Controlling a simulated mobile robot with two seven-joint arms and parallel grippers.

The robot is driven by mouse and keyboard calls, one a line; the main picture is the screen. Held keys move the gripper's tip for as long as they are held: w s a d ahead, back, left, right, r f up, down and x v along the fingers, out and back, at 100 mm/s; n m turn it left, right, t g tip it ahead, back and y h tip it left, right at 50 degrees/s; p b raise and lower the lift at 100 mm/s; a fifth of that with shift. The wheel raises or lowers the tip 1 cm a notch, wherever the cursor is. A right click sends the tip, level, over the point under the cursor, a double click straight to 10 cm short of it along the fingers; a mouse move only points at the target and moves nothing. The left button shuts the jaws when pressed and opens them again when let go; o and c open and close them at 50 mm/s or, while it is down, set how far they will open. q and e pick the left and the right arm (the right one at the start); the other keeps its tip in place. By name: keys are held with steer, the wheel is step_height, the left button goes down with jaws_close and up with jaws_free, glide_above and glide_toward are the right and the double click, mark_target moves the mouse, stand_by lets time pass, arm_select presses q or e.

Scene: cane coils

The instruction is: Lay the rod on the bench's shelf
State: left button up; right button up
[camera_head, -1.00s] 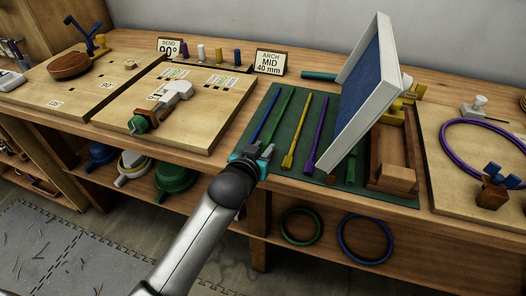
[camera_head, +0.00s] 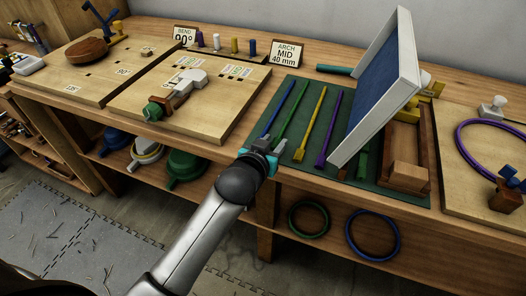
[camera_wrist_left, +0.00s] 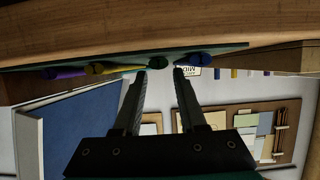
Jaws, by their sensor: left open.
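Several rods lie side by side on a green mat (camera_head: 311,168) on the bench: blue (camera_head: 279,108), green (camera_head: 291,115), yellow (camera_head: 311,125) and purple (camera_head: 328,130). The pictures do not show which one the task means. My left gripper (camera_head: 265,149) is open at the mat's front edge, by the near ends of the blue and green rods. In the left wrist view, upside down, the green rod's end (camera_wrist_left: 154,62) shows between the fingertips, and the blue end (camera_wrist_left: 196,58) lies just right of them. I cannot tell whether they touch. The bench's shelf (camera_head: 122,175) runs below the top.
A tilted white-framed blue panel (camera_head: 375,85) stands over the mat's right side, beside a wooden box (camera_head: 400,170). A green ring (camera_head: 308,219) and blue ring (camera_head: 373,237) are below the mat. Wooden boards flank the mat.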

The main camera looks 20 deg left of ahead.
arm_select(q)
steer(key=p+v, duration=0.2)
steer(key=v, duration=0.8)
steer(key=shift+s, duration=0.15)
steer(key=shift+r, duration=0.15)
steer(key=s+f+m+g, duration=0.1)
steer(key=s+f+g, duration=0.3)
steer(key=f, duration=1)
steer(key=s+f+g, duration=0.2)
steer(key=s+f, duration=0.3)
steer(key=f, duration=0.9)
steer(key=s+a+f+g, duration=0.2)
steer(key=s+f+g, duration=0.1)
steer(key=s+f, duration=0.7)
steer(key=shift+s+m, duration=0.4)
steer(key=shift+s, duration=0.15)
steer(key=s+f+g, duration=0.1)
steer(key=s+f, duration=0.1)
steer(key=s, duration=0.3)
steer(key=s+a+f+g, duration=0.1)
steer(key=s+f, duration=0.1)
steer(key=s, duration=0.3)
steer(key=s+a+f+g, duration=0.1)
steer(key=s+f, duration=0.1)
steer(key=s, duration=0.3)
steer(key=shift+s+f+g, duration=0.25)
steer(key=shift+s+g, duration=0.05)
steer(key=shift+s, duration=0.1)
steer(key=shift+c, duration=0.3)
